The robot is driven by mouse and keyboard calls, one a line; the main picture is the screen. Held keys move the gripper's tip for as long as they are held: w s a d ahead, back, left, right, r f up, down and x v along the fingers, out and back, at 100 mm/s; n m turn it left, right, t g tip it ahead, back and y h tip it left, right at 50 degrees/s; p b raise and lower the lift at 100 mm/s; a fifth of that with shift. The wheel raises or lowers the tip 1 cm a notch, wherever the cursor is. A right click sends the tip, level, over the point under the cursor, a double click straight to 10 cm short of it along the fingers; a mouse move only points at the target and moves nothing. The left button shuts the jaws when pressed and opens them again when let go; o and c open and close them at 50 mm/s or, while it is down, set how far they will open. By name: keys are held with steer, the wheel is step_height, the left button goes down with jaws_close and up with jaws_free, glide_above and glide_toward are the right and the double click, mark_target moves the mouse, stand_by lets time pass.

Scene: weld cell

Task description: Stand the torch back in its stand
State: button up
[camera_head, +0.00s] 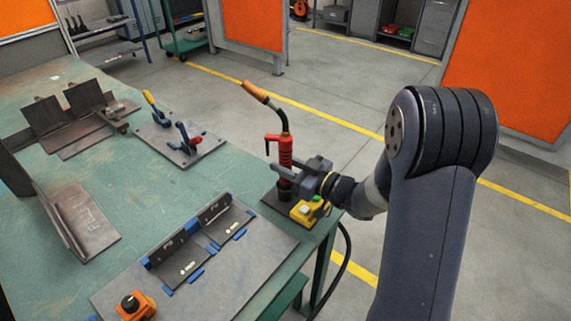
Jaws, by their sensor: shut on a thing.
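The torch (286,153) has a red ribbed handle, a dark curved neck and an orange-brown nozzle end tilted up to the left. It is upright at the right edge of the green table. My gripper (284,180) reaches in from the right and is shut on the lower part of the handle. The stand (273,201), a dark base plate with a dark holder, is directly below the torch. The torch's lower end is at the holder; I cannot tell whether it is fully seated. The gripper hides part of the handle and stand.
A yellow box with a green button (304,212) is close to the stand, under my gripper. A black cable (344,257) hangs off the edge.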

steer(key=o, duration=1.1)
steer(key=shift+o, duration=0.2)
steer(key=v, duration=1)
steer(key=shift+s+d+r+b, duration=0.1)
steer(key=shift+s+d+b, duration=0.15)
steer(key=shift+d+b, duration=0.05)
steer(key=x, duration=1.1)
steer(key=shift+p, duration=0.3)
steer(key=shift+d+r+p, duration=0.1)
steer(key=shift+r+p, duration=0.3)
steer(key=shift+f, duration=0.1)
